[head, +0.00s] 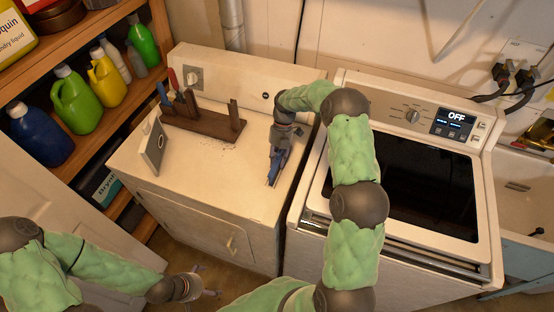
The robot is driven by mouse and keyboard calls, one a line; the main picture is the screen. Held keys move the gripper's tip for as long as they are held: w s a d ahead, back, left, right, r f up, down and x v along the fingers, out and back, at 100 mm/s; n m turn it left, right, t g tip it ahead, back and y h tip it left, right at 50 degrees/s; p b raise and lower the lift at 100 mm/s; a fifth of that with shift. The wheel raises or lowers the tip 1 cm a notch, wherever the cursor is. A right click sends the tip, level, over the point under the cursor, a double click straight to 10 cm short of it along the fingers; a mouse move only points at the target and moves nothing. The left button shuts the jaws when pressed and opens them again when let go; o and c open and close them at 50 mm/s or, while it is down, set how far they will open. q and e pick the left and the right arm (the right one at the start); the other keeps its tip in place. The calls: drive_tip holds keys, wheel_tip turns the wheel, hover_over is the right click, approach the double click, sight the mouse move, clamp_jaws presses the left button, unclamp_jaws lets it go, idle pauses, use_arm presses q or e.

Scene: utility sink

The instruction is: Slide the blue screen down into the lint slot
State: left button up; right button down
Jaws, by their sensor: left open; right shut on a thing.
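The blue screen (278,160) is in my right gripper (280,148), near the right edge of the left machine's top. The gripper is shut on it from above and hides much of it. The lint slot (272,183) is a narrow dark opening in the white top, at the screen's lower end. I cannot tell how far the screen is inside it. My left gripper (205,294) is open and empty, low in front of the left machine.
A brown wooden rack (205,122) with upright pieces stands at the back of the left machine's top. A grey panel (154,147) stands at its left. The right machine (430,180) is close beside. Shelves with bottles (75,98) stand at left.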

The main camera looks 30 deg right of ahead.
drive_tip(key=shift+f, duration=0.45)
drive_tip(key=c, duration=0.9)
unclamp_jaws()
drive_tip(key=shift+o, duration=0.2)
drive_tip(key=v, duration=1.2)
drive_tip(key=shift+f, duration=0.15)
